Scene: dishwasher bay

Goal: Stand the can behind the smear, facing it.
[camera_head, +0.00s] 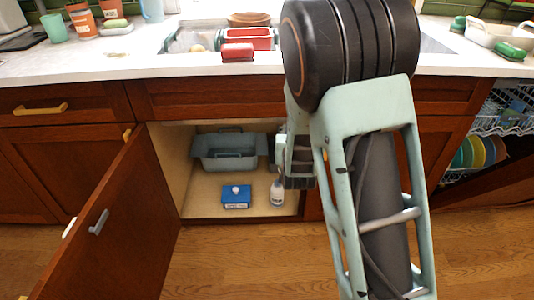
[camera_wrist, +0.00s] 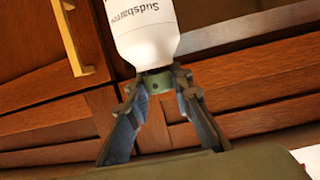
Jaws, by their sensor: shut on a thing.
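In the wrist view a white can (camera_wrist: 147,35) with dark lettering, "Sudsbarrel", is held by its narrow end. My gripper (camera_wrist: 160,83) is shut on that end, with its body reaching away from me. Drawer fronts show behind it. In the head view my arm hides the fingertips and I cannot make out the held can for certain. A brownish mark, seemingly the smear (camera_head: 115,54), lies on the left part of the white counter (camera_head: 190,62).
An open cabinet door (camera_head: 105,215) swings out at left. The cabinet holds a grey-blue bin (camera_head: 230,160), a blue box (camera_head: 236,203) and a white bottle (camera_head: 277,194). A red sponge-like block (camera_head: 238,52) sits by the sink. Pots and a teal cup (camera_head: 54,27) stand back left.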

